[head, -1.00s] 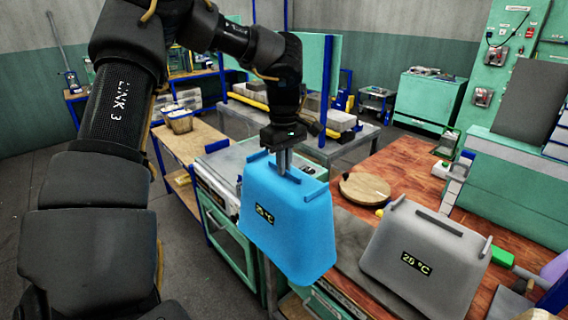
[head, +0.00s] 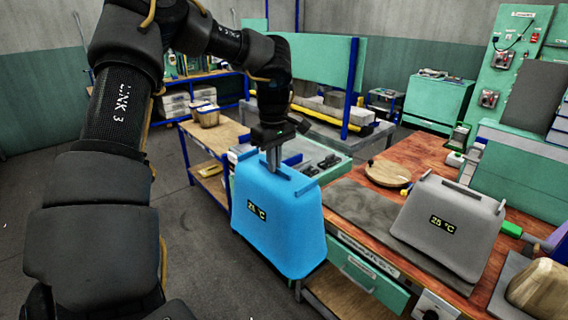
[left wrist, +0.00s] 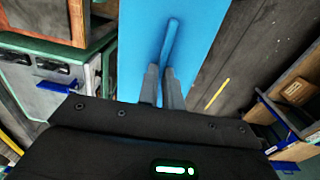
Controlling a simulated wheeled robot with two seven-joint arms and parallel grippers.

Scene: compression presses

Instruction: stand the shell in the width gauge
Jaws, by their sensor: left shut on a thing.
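A blue tapered shell (head: 277,225) with a small temperature display on its face hangs upright, wide end down, from my left gripper (head: 273,163). The fingers are shut on the raised rib on its top. In the left wrist view the fingers (left wrist: 164,88) close on the rib of the blue shell (left wrist: 190,32). The shell is in the air in front of the bench's left end, apart from the bench. A similar grey shell (head: 447,240) reading about 25 °C stands on the bench. I cannot pick out the width gauge with certainty. My right gripper is not in view.
The wooden bench (head: 430,155) carries a dark grey mat (head: 362,207), a round wooden board (head: 387,174) and a green-tipped tool (head: 511,229). Shelves stand behind the arm; the floor at left is clear.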

